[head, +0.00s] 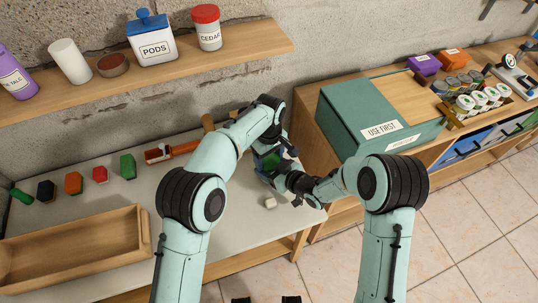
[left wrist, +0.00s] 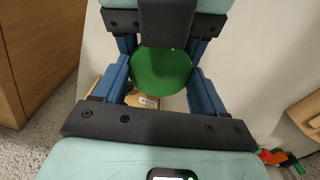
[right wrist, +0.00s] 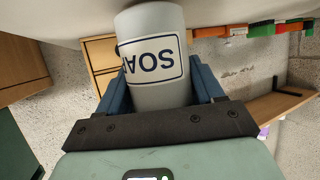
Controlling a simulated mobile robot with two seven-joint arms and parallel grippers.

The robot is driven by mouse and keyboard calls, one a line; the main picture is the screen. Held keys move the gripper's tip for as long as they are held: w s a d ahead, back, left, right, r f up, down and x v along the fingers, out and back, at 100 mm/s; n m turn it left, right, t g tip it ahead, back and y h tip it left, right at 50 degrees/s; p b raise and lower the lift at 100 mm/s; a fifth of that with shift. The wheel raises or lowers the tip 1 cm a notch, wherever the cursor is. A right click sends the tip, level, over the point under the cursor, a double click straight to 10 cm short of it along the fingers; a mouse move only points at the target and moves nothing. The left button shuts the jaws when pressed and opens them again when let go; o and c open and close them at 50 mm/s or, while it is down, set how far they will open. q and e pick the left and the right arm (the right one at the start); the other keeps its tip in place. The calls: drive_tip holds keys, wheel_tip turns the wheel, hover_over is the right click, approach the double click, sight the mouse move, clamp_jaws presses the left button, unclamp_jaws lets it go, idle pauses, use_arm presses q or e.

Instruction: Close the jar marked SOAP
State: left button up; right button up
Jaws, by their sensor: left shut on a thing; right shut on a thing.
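The jar marked SOAP (right wrist: 155,60) is a pale grey cylinder with a blue-framed label. It shows upside down in the right wrist view, between the fingers of my right gripper (right wrist: 155,97), which is shut on it. My left gripper (left wrist: 163,85) is shut on a round green lid (left wrist: 161,72). In the head view my left gripper (head: 268,150) and right gripper (head: 275,172) meet above the table's right end, with a bit of green between them. The jar's mouth is hidden, so I cannot tell whether the lid touches it.
Several coloured blocks and a wooden tray (head: 80,255) are at the left. A shelf (head: 150,75) with jars hangs behind. A green USE FIRST box (head: 375,115) stands on the cabinet at right.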

use_arm(q)
drive_tip(key=shift+a+f, duration=0.1)
drive_tip(key=shift+f, duration=0.3)
drive_tip(key=shift+r, duration=0.1)
drive_tip(key=shift+s+r, duration=0.1)
drive_tip(key=shift+r, duration=0.25)
idle(0.5)
drive_tip(key=shift+r, duration=0.4)
idle(0.4)
drive_tip(key=shift+w+a+f, duration=0.15)
drive_tip(key=shift+w+f, duration=0.05)
drive_tip(key=shift+f, duration=0.85)
idle(0.6)
drive_tip(key=shift+r, duration=0.45)
